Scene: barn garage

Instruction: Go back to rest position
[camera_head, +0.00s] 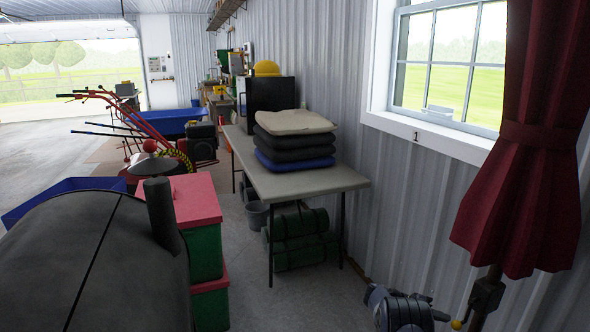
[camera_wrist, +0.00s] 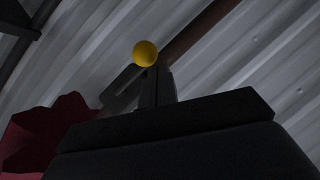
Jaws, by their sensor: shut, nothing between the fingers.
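My gripper (camera_wrist: 155,86) is in the middle of the wrist view. Its dark fingers are together with nothing between them. A yellow ball knob (camera_wrist: 145,54) shows just past the fingertips, and I cannot tell whether they touch. In the head view, my grey arm shows at the bottom right, and the yellow knob (camera_head: 456,324) is just right of it, beside a dark crank housing (camera_head: 487,294) on a brown pole. The closed dark red umbrella (camera_head: 525,150) hangs above the housing. Its red cloth (camera_wrist: 45,130) is at the lower left of the wrist view.
A grey folding table (camera_head: 300,182) with stacked cushions (camera_head: 297,138) stands along the corrugated wall, with green rolls (camera_head: 300,252) under it. A dark rounded lid (camera_head: 95,265) and red-and-green boxes (camera_head: 195,200) stand at left. Concrete floor (camera_head: 250,235) shows between.

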